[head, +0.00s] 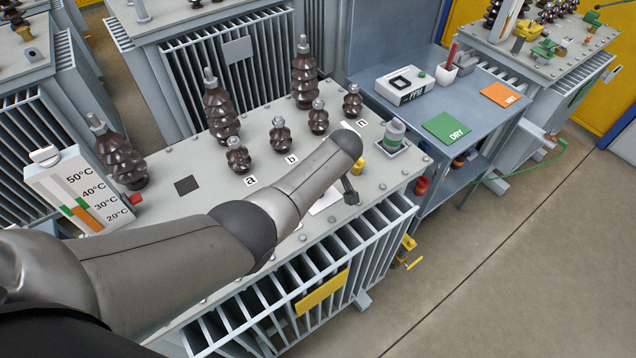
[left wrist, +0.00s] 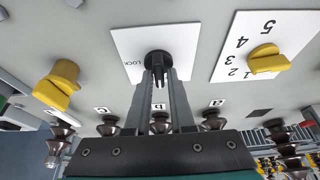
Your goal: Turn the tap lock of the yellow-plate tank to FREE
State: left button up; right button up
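The yellow plate (head: 322,293) is on the front fins of the near grey tank (head: 215,160), whose top my left arm crosses. The tap lock, a black round knob with a short bar (left wrist: 158,58), stands on a white plate (left wrist: 190,42) with LOCK readable at its left. My left gripper (left wrist: 160,78) has its fingers on both sides of the lock's bar; whether they press on it is unclear. In the head view my left gripper (head: 351,195) points down near the tank's front right edge, and the lock is hidden. My right gripper is not in view.
A yellow tap handle (left wrist: 267,60) sits on a numbered plate beside the lock. Another yellow knob (left wrist: 58,82) is on the other side. Dark ribbed bushings (head: 222,112) stand behind my arm. A bench (head: 465,100) with green and orange cards is at the right.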

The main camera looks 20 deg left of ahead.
pick_arm(q)
jog(key=o, duration=0.3)
jog(key=shift+d+r, duration=0.1)
jog(key=shift+d+r, duration=0.1)
jog(key=shift+r, duration=0.2)
jog(key=p+v, duration=0.4)
jog(key=v, duration=1)
jog(key=shift+s+r, duration=0.1)
jog(key=shift+r, duration=0.1)
